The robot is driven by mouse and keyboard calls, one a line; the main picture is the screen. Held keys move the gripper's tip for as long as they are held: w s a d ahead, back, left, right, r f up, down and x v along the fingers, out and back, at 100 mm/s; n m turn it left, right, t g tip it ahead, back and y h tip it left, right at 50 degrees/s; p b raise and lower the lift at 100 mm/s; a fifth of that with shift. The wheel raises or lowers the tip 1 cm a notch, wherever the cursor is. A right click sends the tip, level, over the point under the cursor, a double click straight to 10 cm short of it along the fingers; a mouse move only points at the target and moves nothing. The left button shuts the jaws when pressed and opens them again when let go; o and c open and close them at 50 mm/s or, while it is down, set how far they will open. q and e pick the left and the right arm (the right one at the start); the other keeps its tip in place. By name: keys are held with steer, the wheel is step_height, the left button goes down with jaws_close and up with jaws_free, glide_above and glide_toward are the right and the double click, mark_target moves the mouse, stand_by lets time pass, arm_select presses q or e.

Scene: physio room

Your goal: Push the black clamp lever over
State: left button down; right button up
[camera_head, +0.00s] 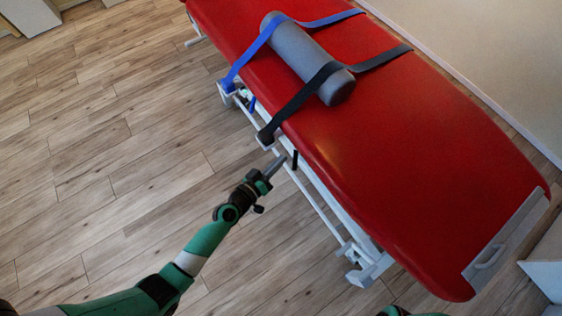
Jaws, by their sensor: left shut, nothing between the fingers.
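The black clamp lever (295,160) is a short dark bar, standing roughly upright in the picture at the near side of the red treatment table (420,170). It is just right of the clamp (265,138) at the lower end of the black strap (300,103). My left gripper (279,161) is shut and empty, with its tip just left of the lever. A small gap seems to show between them; contact is hard to tell. My right gripper is out of view; only a bit of green arm shows at the bottom edge.
A grey roll (300,55) lies on the table under the black strap and a blue strap (257,45). A blue lever (252,104) sits by the blue strap's clamp. The white table frame (325,195) runs below the edge. The wooden floor at left is clear.

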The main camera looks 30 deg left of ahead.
arm_select(q)
steer(key=s+d+r+p, duration=0.2)
steer(key=s+d, duration=0.1)
steer(key=s, duration=0.6)
steer(key=shift+s+r+p, duration=0.15)
steer(key=shift+s+p, duration=0.05)
steer(key=shift+p, duration=0.2)
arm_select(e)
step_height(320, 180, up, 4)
arm_select(q)
steer(key=shift+r, duration=0.1)
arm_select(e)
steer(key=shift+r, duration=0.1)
